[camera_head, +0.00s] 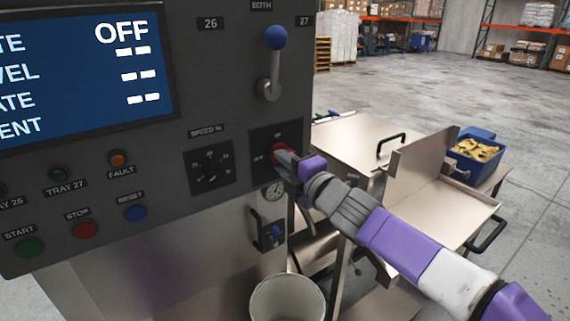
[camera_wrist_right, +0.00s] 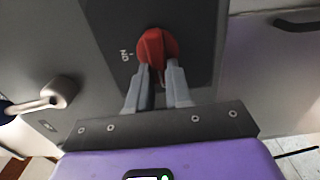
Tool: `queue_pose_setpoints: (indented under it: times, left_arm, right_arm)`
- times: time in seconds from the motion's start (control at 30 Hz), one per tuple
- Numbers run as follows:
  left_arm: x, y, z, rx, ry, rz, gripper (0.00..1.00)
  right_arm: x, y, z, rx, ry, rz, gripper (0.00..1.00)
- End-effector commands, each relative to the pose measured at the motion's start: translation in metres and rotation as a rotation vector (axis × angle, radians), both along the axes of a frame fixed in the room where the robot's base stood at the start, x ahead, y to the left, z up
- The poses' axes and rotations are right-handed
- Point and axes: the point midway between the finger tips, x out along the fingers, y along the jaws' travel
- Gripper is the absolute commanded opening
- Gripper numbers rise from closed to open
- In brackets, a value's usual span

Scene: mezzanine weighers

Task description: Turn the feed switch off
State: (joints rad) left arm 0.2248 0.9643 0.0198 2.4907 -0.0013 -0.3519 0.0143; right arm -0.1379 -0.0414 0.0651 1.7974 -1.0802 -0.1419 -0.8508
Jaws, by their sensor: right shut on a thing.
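The feed switch (camera_head: 280,152) is a red rotary knob on a dark plate at the lower right of the grey control panel. In the right wrist view the red knob (camera_wrist_right: 157,46) has an "ON" mark to its lower left. My right gripper (camera_head: 287,160) reaches in from the right and its fingers are shut on the knob, one on each side, as the right wrist view (camera_wrist_right: 160,72) shows. The fingers partly hide the knob in the head view. The display (camera_head: 80,75) reads "OFF" in its top row. My left gripper is not in view.
A blue-knobbed lever (camera_head: 274,40) sticks out above the switch. A speed dial (camera_head: 210,165) and several push buttons lie to its left. A white bucket (camera_head: 287,299) stands below. A metal table (camera_head: 440,205) and a blue bin (camera_head: 475,158) stand at the right.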

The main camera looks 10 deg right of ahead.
Motion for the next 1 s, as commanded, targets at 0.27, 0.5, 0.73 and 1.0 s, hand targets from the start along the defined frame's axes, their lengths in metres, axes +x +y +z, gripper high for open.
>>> queue_pose_setpoints:
  times: [0.27,0.5,0.73,1.0]
  left_arm:
    - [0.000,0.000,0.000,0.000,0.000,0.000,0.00]
    - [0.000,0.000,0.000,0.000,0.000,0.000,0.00]
    - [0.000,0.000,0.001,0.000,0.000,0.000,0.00]
    - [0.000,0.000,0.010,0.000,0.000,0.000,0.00]
  right_arm:
    - [0.000,-0.001,0.000,-0.006,-0.002,-0.001,0.21]
    - [0.000,0.000,0.000,-0.003,-0.001,-0.001,0.45]
    - [-0.002,-0.001,0.001,-0.002,-0.002,0.000,0.45]
    - [-0.035,-0.014,0.003,-0.003,-0.002,-0.002,0.45]
